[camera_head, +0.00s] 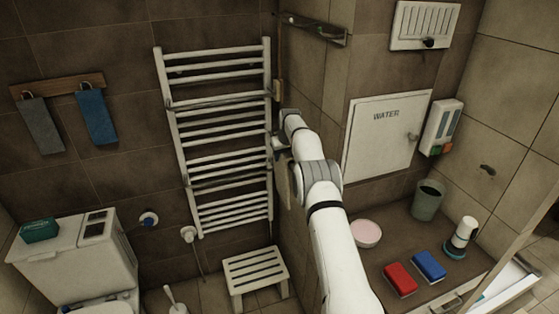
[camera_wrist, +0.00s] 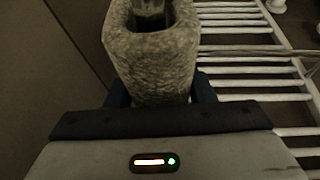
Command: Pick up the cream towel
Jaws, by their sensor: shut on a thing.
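The cream towel (camera_wrist: 155,65) fills the upper middle of the wrist view, a thick, rough-textured loop of cloth around a dark metal piece, perhaps its hook. My gripper (camera_wrist: 160,92) is shut on it, with a dark blue finger on each side of the cloth. In the head view, a strip of the towel (camera_head: 283,185) shows at the wall corner just left of my arm, with the rest hidden. My gripper (camera_head: 277,146) is there beside the rack's right edge, mostly hidden by my wrist.
A white towel rack (camera_head: 218,135) stands close on the left. A metal shelf (camera_head: 315,28) juts out above. A WATER panel (camera_head: 385,138) is on the right wall. A white stool (camera_head: 255,275) stands below. A pink bowl (camera_head: 366,233) and sponges (camera_head: 400,279) lie on the right ledge.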

